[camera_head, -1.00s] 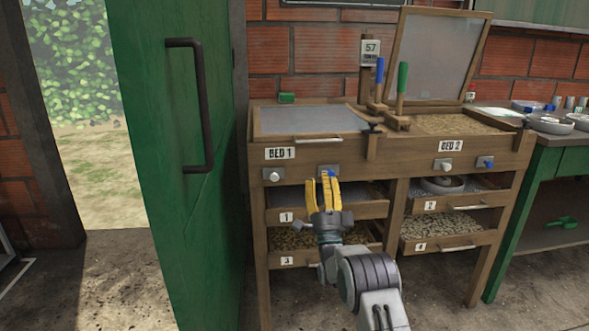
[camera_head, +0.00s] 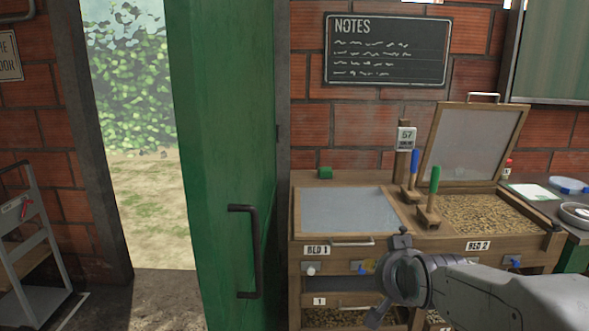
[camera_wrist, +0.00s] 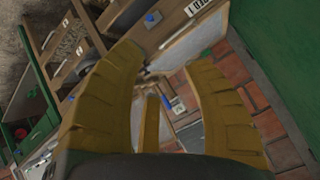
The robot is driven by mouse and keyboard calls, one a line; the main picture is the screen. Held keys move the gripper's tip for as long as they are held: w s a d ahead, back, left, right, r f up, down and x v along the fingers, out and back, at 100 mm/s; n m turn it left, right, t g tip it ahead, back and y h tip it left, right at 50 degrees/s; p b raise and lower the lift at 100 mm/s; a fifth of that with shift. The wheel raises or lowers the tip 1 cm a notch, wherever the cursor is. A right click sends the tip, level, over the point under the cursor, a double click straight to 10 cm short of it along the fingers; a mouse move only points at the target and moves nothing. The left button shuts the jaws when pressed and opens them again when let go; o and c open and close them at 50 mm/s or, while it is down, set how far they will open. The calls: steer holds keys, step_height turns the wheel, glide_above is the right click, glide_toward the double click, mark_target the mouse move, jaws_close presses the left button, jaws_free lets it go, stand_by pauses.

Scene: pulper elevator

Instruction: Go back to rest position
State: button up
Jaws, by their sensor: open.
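My gripper (camera_wrist: 165,90) shows in the wrist view with its yellow fingers spread apart and nothing between them. In the head view my gripper (camera_head: 369,267) is mostly hidden behind my wrist, in front of the wooden bed cabinet (camera_head: 430,243). In the wrist view the cabinet (camera_wrist: 150,32) appears strongly tilted beyond the fingers. I cannot tell the exact gap between the fingers and the cabinet front.
A green door (camera_head: 225,150) with a dark handle (camera_head: 246,250) stands left of the cabinet, beside an open doorway. A grey cart (camera_head: 35,240) is at the far left. BED 1's lid (camera_head: 345,212) is down; BED 2's lid (camera_head: 474,143) is raised. Paved floor shows before the doorway.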

steer(key=s+r+n+g+p, duration=0.2)
steer(key=s+n+g+p, duration=0.3)
steer(key=s, duration=2.1)
steer(key=shift+s+r+g+p, duration=0.2)
steer(key=shift+g+p, duration=0.8)
steer(key=shift+p, duration=0.75)
